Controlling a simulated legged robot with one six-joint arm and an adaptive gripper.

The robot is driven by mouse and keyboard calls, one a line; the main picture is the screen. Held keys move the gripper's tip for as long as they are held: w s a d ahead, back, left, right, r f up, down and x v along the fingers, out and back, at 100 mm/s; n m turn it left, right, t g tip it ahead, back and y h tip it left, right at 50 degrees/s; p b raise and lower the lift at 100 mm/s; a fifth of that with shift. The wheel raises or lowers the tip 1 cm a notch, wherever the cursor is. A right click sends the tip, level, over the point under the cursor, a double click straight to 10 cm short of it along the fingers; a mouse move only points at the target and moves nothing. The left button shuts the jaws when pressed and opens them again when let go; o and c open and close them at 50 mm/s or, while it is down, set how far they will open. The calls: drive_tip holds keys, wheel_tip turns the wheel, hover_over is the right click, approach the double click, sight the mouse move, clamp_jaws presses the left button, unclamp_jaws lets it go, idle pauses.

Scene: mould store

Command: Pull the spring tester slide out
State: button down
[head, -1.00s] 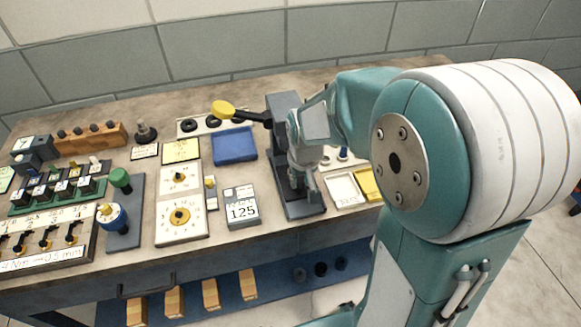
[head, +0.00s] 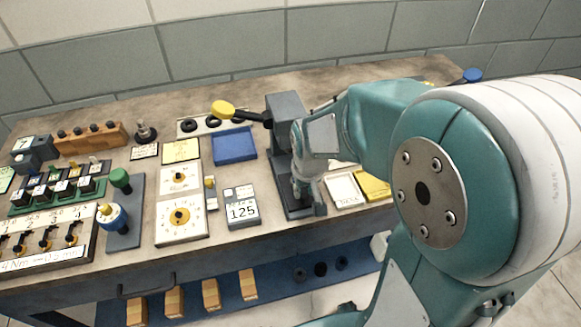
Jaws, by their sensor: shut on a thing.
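The spring tester (head: 285,108) is a dark grey upright column on a flat dark base, standing near the middle of the bench in the head view. A black lever with a yellow knob (head: 222,109) sticks out from it to the left. My gripper (head: 308,194) is low in front of the column, over the front part of the base. It is shut on the slide, which my gripper and wrist almost wholly hide. The fingertips are hard to make out.
The bench's front edge is just ahead of the base.

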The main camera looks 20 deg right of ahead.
drive_tip(key=shift+s+f, duration=0.25)
drive_tip(key=shift+s, duration=0.55)
drive_tip(key=shift+s, duration=1.4)
unclamp_jaws()
drive_tip(key=shift+w, duration=0.15)
drive_tip(key=shift+r, duration=0.1)
wheel_tip(320, 180, up, 7)
drive_tip(key=shift+r, duration=0.1)
idle(0.3)
